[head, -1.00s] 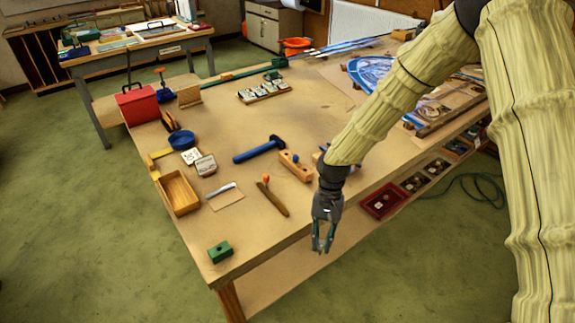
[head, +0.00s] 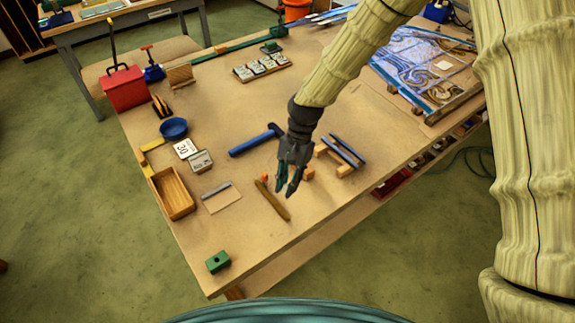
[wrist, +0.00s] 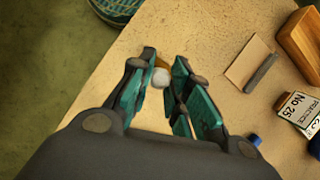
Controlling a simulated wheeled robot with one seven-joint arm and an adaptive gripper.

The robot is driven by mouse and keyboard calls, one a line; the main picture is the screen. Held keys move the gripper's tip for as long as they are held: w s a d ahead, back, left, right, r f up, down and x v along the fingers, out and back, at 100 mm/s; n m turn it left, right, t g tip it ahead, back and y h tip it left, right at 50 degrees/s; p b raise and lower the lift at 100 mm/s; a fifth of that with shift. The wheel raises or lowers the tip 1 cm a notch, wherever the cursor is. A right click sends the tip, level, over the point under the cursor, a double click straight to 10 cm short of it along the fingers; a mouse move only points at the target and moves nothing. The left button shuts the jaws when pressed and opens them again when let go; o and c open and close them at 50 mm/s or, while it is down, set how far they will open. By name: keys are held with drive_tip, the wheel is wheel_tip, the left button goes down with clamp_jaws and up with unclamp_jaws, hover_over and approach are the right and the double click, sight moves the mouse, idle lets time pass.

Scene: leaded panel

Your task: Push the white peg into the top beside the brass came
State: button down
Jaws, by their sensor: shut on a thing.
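My gripper (head: 287,190) hangs over the front part of the bench top (head: 245,240), pointing down. In the wrist view its two teal fingers (wrist: 163,88) stand around a small white round-ended thing (wrist: 160,77), which looks like the white peg, and are shut on it. Its lower part is hidden, and I cannot make it out in the head view. The leaded panel (head: 428,62), with blue and clear glass, lies at the back right, away from my gripper. I cannot pick out the brass came.
A wooden-handled tool (head: 275,200) lies near my gripper. A blue hammer (head: 255,140) and blue bars on wood blocks (head: 345,152) are close by. The front bench top is mostly clear.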

drive_tip(key=shift+w+a, duration=0.1)
drive_tip(key=shift+w, duration=0.15)
drive_tip(key=shift+s+r, duration=0.6)
drive_tip(key=shift+s, duration=0.35)
drive_tip(key=shift+w+f, duration=0.15)
drive_tip(key=shift+w, duration=0.1)
drive_tip(key=shift+w+f, duration=0.55)
drive_tip(key=shift+f, duration=0.3)
drive_tip(key=shift+s+f+b, duration=0.4)
drive_tip(key=shift+s+f, duration=0.1)
drive_tip(key=shift+f, duration=0.05)
drive_tip(key=shift+w+f+b, duration=0.15)
drive_tip(key=shift+f+b, duration=0.05)
drive_tip(key=shift+f, duration=0.4)
drive_tip(key=shift+w+f+b, duration=0.15)
drive_tip(key=shift+f, duration=0.4)
drive_tip(key=shift+s+f, duration=0.2)
drive_tip(key=shift+f, duration=0.2)
drive_tip(key=shift+w+f, duration=0.1)
